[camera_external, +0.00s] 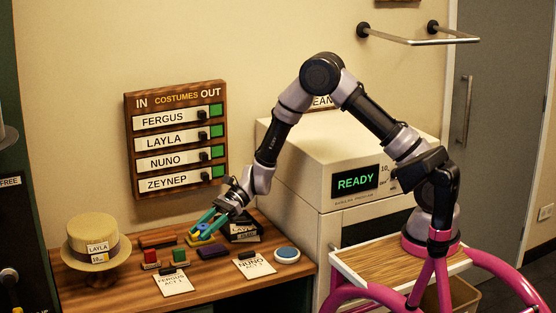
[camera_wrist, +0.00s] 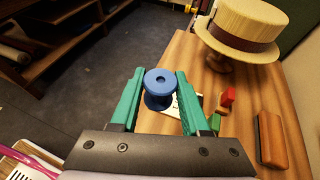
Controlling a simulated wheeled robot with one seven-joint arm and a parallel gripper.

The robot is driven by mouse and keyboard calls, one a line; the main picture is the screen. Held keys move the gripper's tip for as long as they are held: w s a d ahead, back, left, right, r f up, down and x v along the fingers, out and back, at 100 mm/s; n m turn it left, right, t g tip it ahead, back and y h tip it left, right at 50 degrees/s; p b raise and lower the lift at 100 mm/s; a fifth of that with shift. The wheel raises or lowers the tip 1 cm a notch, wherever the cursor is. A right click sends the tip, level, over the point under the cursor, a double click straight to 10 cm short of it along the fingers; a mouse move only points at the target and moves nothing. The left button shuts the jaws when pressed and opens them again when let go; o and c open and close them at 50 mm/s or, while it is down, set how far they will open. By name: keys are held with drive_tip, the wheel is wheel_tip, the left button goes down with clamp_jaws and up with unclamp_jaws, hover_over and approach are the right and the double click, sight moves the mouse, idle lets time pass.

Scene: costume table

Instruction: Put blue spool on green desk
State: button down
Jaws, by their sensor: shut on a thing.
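My gripper (camera_external: 208,226) has teal fingers and is low over the wooden table's back half. In the wrist view, my gripper (camera_wrist: 160,90) is shut on the blue spool (camera_wrist: 160,78), with one finger on each side of it. The spool is upright, with a round flange at its top and bottom. In the external view, the fingers and a yellow item crowd the spot, so I cannot clearly tell the spool apart or whether it touches the table. I cannot make out a green desk in either view.
A white machine (camera_external: 300,170) stands right.

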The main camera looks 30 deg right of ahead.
sight(208, 280)
wheel_tip(208, 280, down, 15)
drive_tip(key=shift+r, duration=0.1)
idle(0.4)
drive_tip(key=shift+c, duration=1.9)
unclamp_jaws()
drive_tip(key=shift+w+d+r, duration=0.1)
drive_tip(key=shift+d, duration=0.05)
drive_tip(key=v, duration=0.7)
